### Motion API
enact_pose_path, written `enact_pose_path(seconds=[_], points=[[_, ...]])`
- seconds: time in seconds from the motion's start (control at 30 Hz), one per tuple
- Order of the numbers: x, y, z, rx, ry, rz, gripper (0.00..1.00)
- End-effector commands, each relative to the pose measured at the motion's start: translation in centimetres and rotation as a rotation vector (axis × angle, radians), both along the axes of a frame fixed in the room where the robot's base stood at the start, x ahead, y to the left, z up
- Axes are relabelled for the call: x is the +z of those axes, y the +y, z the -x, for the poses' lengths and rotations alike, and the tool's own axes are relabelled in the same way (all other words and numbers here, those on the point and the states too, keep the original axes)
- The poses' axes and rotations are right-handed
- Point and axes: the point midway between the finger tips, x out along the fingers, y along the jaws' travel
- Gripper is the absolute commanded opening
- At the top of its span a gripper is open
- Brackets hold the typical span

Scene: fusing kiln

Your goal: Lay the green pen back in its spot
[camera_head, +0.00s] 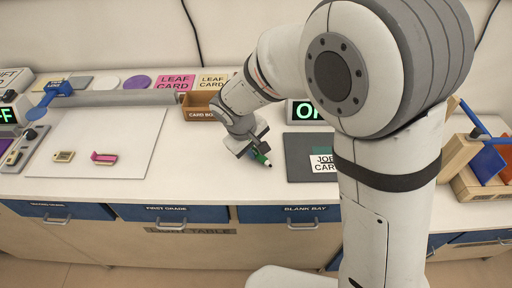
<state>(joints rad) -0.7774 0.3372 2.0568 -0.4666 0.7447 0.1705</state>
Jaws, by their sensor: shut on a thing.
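My gripper (256,151) is shut on the green pen (263,158), just above or at the white bench top, left of the dark grey board. The pen is tilted, with a pale tip pointing down to the right; part of it is hidden by the fingers. I cannot tell whether the tip touches the bench. The pen's spot cannot be made out from this view.
The dark board (300,168) bears a job card (324,163). A card box (199,106) stands behind the gripper. A white sheet (85,130) at left holds a pink piece (104,158) and a tan piece (64,156). A wooden rack (462,150) stands right. My arm hides the middle right.

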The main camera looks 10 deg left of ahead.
Motion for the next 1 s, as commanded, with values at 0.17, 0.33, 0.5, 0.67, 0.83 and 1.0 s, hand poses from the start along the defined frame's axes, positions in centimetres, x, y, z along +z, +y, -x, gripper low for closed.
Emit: enact_pose_path(seconds=[0.17,0.33,0.5,0.67,0.83,1.0], points=[[0.0,0.0,0.0,-0.001,0.000,0.000,0.29],[0.0,0.0,0.0,-0.001,0.000,0.000,0.43],[0.0,0.0,0.0,-0.002,0.000,-0.001,0.43],[0.8,0.1,0.1,-0.002,-0.002,-0.002,0.43],[3.4,0.7,0.8,0.001,-0.004,-0.004,0.43],[6.0,1.1,1.4,0.000,-0.003,-0.002,0.43]])
